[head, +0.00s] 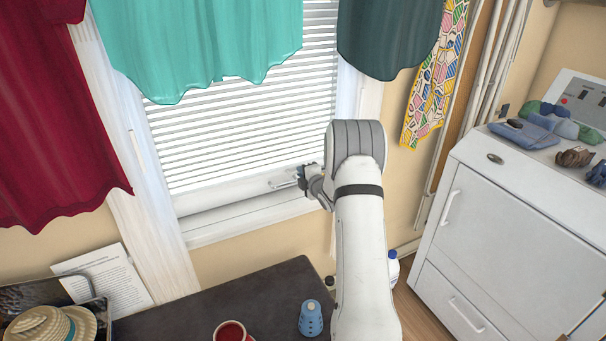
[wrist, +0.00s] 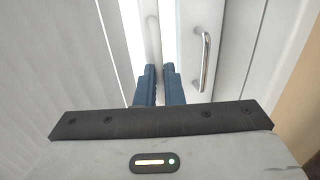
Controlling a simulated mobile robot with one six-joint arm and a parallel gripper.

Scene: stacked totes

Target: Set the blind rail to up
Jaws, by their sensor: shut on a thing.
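The white blind rail (head: 232,190) runs along the bottom of the lowered slatted blind (head: 245,130) in the head view, low in the window. My gripper (head: 301,179) is at the right part of the rail, partly hidden behind my own arm. In the wrist view its two blue fingers (wrist: 160,75) are close together, shut on the pale blind rail (wrist: 153,42); the exact contact is hard to see. A silver handle (wrist: 203,60) stands just right of the fingers, apart from them.
A teal cloth (head: 200,40) and a dark green cloth (head: 388,35) hang before the upper window. A red cloth (head: 55,130) hangs at the left. A dark table (head: 265,300) with a red mug (head: 230,331) and blue thimble-like object (head: 311,318) is below. A white cabinet (head: 510,225) stands right.

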